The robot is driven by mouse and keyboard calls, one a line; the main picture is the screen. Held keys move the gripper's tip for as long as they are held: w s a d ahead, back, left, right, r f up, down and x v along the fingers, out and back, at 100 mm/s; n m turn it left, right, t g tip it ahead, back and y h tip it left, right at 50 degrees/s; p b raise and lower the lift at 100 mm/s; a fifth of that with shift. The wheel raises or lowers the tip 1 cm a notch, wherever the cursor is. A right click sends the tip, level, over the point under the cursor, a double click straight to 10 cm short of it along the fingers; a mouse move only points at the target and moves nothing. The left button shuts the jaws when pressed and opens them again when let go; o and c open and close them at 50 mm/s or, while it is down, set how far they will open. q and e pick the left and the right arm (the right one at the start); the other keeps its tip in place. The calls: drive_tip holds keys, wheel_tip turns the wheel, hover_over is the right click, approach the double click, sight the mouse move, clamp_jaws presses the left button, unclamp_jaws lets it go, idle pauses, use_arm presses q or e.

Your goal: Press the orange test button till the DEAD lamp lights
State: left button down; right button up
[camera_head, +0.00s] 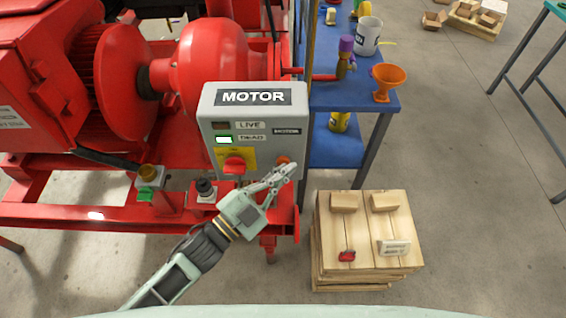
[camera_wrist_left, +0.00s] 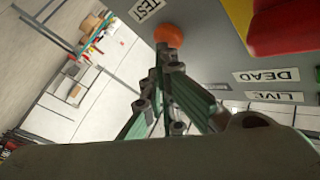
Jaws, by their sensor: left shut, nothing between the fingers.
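The grey motor box (camera_head: 262,105) stands in front of the red pump skid and carries a MOTOR label. On its face the DEAD lamp (camera_head: 223,140) shows bright green, and the LIVE lamp (camera_head: 221,126) above it is dark. A red rotary switch (camera_head: 236,163) sits on a yellow plate lower left. The orange test button (camera_head: 283,160) is at the lower right; it also shows in the left wrist view (camera_wrist_left: 168,34). My left gripper (camera_head: 287,171) is shut and empty. Its fingertips are at the button and seem to touch it. My right gripper is not in view.
A wooden crate stack (camera_head: 367,235) with small blocks and a red padlock-like item stands on the floor to the right. A blue bench (camera_head: 350,97) behind holds an orange funnel (camera_head: 387,81) and a mug (camera_head: 368,36).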

use_arm(q)
drive_tip(key=shift+s, duration=0.8)
drive_tip(key=shift+s+p, duration=0.7)
drive_tip(key=shift+s, duration=1.75)
drive_tip(key=s+a+f+n+g+y, duration=0.1)
drive_tip(key=a+f+n+y, duration=0.3)
drive_tip(key=f, duration=0.7)
drive_tip(key=a+f+n+g+y, duration=0.1)
drive_tip(key=a+f+g+y, duration=0.15)
drive_tip(key=a+f, duration=0.6)
drive_tip(key=s+a+f+n+y, duration=0.1)
drive_tip(key=a+f+n+y, duration=0.15)
drive_tip(key=f, duration=1.15)
drive_tip(key=s+a+f+n+g+y, duration=0.4)
drive_tip(key=s+a+f+g, duration=0.15)
drive_tip(key=s+f, duration=0.65)
drive_tip(key=s+a+f+n+g, duration=0.1)
drive_tip(key=s+f+g, duration=0.1)
drive_tip(key=s, duration=0.6)
drive_tip(key=s+a+f+n+g, duration=0.1)
drive_tip(key=s+f, duration=0.3)
drive_tip(key=s, duration=0.5)
drive_tip(key=shift+a+f+g+y, duration=0.3)
drive_tip(key=shift+a+g+y, duration=0.1)
drive_tip(key=shift+a, duration=0.15)
drive_tip(key=shift+w+n, duration=0.1)
drive_tip(key=shift+n, duration=0.15)
